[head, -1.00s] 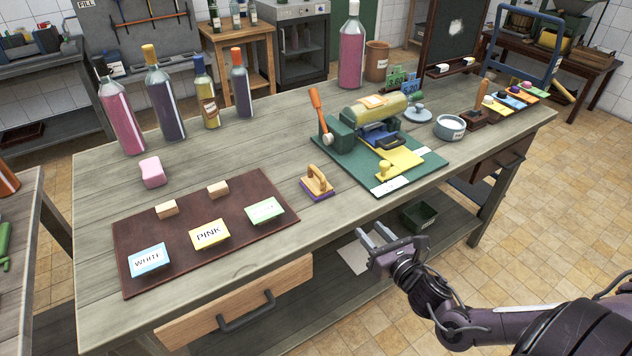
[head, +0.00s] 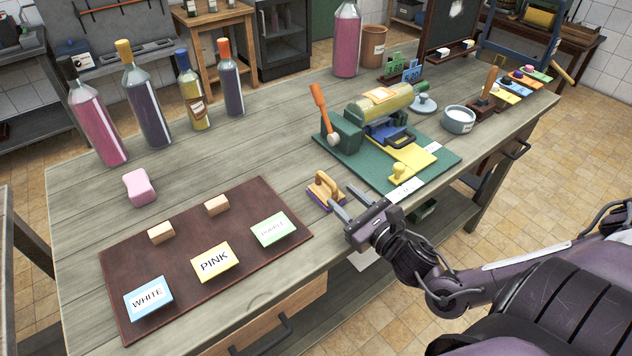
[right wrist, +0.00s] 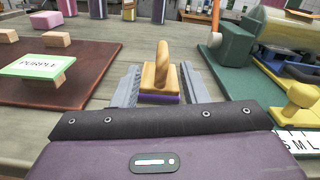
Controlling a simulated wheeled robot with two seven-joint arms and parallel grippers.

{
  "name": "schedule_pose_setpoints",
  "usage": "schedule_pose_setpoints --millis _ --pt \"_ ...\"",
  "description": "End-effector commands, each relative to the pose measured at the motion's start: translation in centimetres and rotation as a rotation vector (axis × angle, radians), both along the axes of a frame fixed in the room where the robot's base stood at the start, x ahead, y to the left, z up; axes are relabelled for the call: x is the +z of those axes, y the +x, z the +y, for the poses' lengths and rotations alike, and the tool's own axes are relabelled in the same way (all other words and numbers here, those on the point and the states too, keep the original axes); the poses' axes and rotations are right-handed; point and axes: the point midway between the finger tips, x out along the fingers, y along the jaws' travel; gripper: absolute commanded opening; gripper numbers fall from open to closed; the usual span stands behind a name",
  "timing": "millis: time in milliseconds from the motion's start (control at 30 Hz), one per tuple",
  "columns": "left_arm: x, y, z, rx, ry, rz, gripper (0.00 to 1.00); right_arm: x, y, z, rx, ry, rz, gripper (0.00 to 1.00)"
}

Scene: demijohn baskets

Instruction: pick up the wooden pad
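The wooden pad (head: 325,188) has an upright wooden handle and a purple underside. It stands on the table between the brown mat and the green board. In the right wrist view the pad (right wrist: 161,73) lies straight ahead, seen between the two fingers. My right gripper (head: 346,203) is open and empty, just on the near side of the pad at the table's front edge. Its fingers also show in the right wrist view (right wrist: 160,90), spread to either side of the pad's near end. I cannot tell whether they touch it. My left gripper is not in view.
The brown mat (head: 120,262) with labelled cards and small wooden blocks lies left of the pad. The green board (head: 362,172) with a roller device and yellow parts lies close on the right. Tall bottles (head: 150,108) stand farther back. The wood behind the pad is clear.

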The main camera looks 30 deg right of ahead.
Motion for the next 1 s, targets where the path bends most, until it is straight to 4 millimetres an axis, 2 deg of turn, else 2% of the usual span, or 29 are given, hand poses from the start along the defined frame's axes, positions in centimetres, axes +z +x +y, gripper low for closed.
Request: schedule_pose_setpoints --millis 167,433,600,833,867,1000 --pt "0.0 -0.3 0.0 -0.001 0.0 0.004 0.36 0.1 2.0 0.1 -0.002 -0.001 -0.004 0.4" --pt "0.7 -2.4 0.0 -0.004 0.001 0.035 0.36 0.4 5.7 0.1 -0.003 0.001 -0.005 0.4" --pt "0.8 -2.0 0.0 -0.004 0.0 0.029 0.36 0.1 7.3 0.3 -0.002 0.0 -0.001 0.4" --pt "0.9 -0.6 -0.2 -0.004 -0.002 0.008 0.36 0.0 7.4 0.4 0.0 0.0 0.001 0.4" --pt "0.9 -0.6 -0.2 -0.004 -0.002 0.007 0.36 0.0 7.4 0.4 0.0 0.0 0.001 0.39" --pt "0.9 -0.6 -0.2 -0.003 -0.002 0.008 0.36 0.0 7.4 0.4 0.0 0.0 0.001 0.2"
